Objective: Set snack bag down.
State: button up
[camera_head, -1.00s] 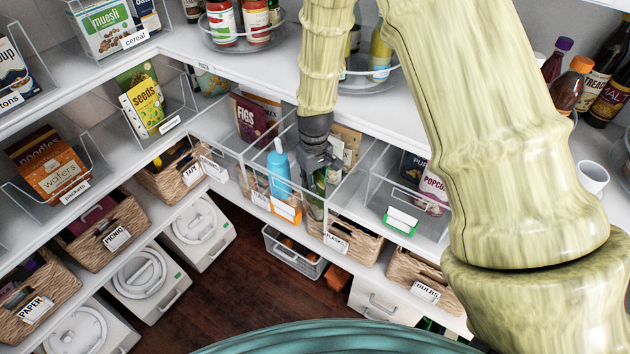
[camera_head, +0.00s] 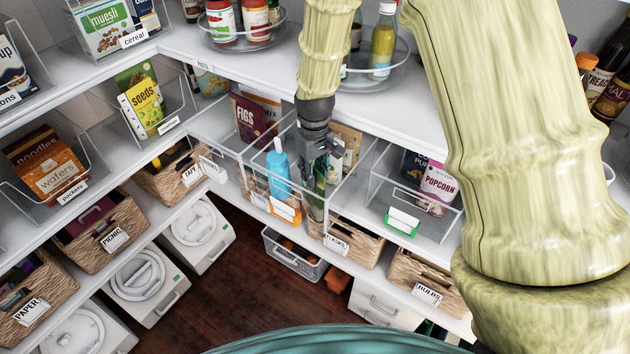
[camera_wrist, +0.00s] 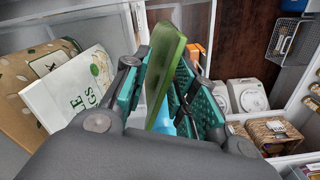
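The snack bag (camera_wrist: 166,62) is green and shows nearly edge-on in the wrist view, between the two teal-padded fingers of my gripper (camera_wrist: 165,75). Both fingertips appear to press on its sides. In the head view my gripper (camera_head: 320,160) points down into a clear bin section on the middle shelf, right of a blue bottle (camera_head: 278,172). The bag shows as a dark green strip (camera_head: 318,184) below the fingers, upright. Whether its bottom touches the bin floor is hidden.
A figs bag (camera_head: 249,118) and other packs stand behind in the clear bins. A popcorn bag (camera_head: 437,188) stands in the bin to the right. A white-and-tan pack (camera_wrist: 75,85) is close to my gripper.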

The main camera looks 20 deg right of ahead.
jog(key=shift+r+b, duration=1.35)
jog(key=shift+r, duration=2.75)
